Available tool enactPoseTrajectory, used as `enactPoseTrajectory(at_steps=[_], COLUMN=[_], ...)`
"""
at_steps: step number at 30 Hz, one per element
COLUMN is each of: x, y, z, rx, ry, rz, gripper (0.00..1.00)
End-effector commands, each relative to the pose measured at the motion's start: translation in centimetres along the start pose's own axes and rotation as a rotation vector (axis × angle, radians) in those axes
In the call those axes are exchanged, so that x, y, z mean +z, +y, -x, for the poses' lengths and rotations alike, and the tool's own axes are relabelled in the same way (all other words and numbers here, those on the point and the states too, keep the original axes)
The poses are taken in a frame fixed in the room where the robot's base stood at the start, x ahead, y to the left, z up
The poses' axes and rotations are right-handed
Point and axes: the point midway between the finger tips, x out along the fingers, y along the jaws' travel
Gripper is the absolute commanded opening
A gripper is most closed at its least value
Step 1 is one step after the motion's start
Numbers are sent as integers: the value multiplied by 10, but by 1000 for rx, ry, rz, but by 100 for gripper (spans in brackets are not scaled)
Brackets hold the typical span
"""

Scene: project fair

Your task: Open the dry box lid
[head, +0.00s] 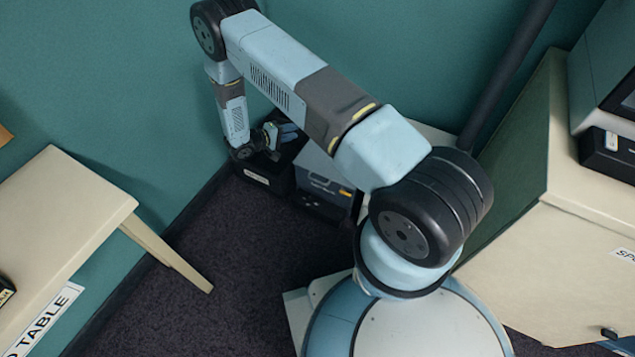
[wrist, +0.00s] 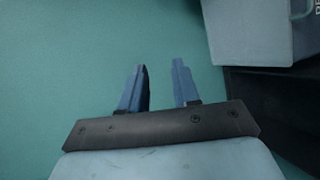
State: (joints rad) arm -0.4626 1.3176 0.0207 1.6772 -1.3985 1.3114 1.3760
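Two boxes stand on the floor by the wall, and I cannot tell for sure which is the dry box. One is a black box (head: 258,181) with a white label on its front. The other is a grey and dark box (head: 324,183) with small labels, to its right. My gripper (head: 286,133) is just above the black box and hides part of its top. In the wrist view my gripper (wrist: 160,85) has its two blue fingers apart with nothing between them. A grey box corner (wrist: 252,35) and a black surface (wrist: 262,100) are to their right. Lid edges are not clear.
The teal wall (head: 130,80) is close behind the boxes. A cream table (head: 75,200) stands at the left, and a cream cabinet (head: 570,250) at the right. My arm covers part of the space right of the boxes. Dark carpet (head: 235,260) is clear in front.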

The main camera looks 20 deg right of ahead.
Motion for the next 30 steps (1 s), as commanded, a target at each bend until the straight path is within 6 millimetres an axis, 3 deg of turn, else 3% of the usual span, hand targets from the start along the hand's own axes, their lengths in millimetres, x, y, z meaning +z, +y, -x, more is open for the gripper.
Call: enactPoseTrajectory(at_steps=[1, 6, 18, 24, 30], x=[4, 16, 75, 100, 106], y=[-23, -91, -238, -278, -290], z=[-3, -11, -32, -39, -45], rx=[14, 57, 104, 103, 101], ry=[23, 114, 340, 412, 433], rz=[12, 31, 65, 70, 70], gripper=[31, 31, 31, 31, 31])
